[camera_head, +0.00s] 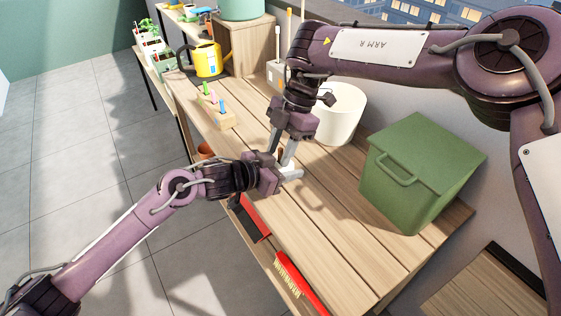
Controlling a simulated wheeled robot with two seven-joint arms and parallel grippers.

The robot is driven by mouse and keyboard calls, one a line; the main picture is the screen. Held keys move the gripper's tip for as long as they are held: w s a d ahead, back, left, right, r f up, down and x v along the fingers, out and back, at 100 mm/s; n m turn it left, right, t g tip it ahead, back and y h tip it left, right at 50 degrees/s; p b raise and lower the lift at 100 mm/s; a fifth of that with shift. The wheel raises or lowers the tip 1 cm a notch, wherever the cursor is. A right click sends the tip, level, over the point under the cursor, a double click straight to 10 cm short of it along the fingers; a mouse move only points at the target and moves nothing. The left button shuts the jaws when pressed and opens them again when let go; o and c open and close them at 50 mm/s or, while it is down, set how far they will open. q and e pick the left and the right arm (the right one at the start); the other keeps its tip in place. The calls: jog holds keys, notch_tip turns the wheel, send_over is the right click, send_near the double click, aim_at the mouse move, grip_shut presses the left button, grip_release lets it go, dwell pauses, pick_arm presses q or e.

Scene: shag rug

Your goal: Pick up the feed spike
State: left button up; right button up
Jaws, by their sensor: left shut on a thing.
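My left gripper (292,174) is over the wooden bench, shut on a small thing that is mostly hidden. It is likely the feed spike, but I cannot make out its shape. A small brown part shows between the two grippers. My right gripper (281,148) reaches down from above, close beside the left one. Its two pale fingers stand apart, around or just in front of the brown part; I cannot tell whether they touch it. A wooden block (221,121) with green, pink and blue spikes standing in it is further back on the bench.
A green lidded bin (415,165) and a white pot (341,113) stand on the bench's right side. A yellow watering can (207,60) is behind. A red-handled brush (298,284) and a red dustpan (252,222) are along the near left edge. The bench front is clear.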

grip_shut()
dwell(0.3)
notch_tip(320, 180, up, 10)
pick_arm(q)
jog(key=o, duration=1.1)
jog(key=shift+c, duration=0.2)
jog(key=shift+a, duration=0.15)
